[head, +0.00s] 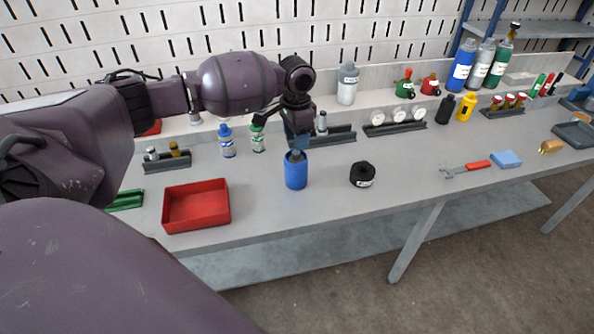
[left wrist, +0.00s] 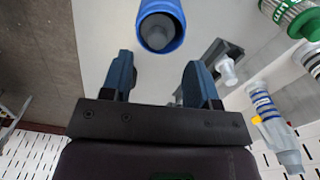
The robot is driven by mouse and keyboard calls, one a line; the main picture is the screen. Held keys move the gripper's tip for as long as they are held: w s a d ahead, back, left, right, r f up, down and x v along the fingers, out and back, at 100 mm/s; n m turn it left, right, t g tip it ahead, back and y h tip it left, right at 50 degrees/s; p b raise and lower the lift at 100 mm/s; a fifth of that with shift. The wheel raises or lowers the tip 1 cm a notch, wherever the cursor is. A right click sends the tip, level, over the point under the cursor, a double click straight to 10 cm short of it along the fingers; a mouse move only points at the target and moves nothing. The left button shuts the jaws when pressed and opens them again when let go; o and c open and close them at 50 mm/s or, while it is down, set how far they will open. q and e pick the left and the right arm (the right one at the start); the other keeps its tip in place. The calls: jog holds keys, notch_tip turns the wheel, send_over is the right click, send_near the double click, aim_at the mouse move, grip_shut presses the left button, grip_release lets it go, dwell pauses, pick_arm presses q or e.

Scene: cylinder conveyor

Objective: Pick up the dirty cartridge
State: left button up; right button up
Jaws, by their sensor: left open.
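A blue cylindrical housing (head: 296,178) stands upright on the bench, with a grey cartridge-like piece (head: 295,156) at its top. In the left wrist view the blue housing (left wrist: 146,10) is seen from above, with the grey piece (left wrist: 157,32) inside its rim. No label marks it as dirty. My left gripper (head: 300,143) is just above the grey piece. Its two blue fingers (left wrist: 160,75) are apart with nothing between them, and the housing lies just beyond their tips. My right gripper is not in view.
A red tray (head: 196,226) lies left of the housing and a black lidded jar (head: 363,175) right of it. A dark rack (head: 335,135) is close behind. Small blue-capped (head: 227,142) and green-capped (head: 258,139) bottles stand back left. The front bench strip is clear.

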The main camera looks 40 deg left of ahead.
aim_at(296, 153)
pick_arm(q)
notch_tip(296, 153, down, 6)
jog(key=shift+s+d+r+b, duration=0.1)
jog(key=shift+s+r+b, duration=0.05)
jog(key=shift+b, duration=0.35)
jog(key=shift+s, duration=0.1)
grip_shut()
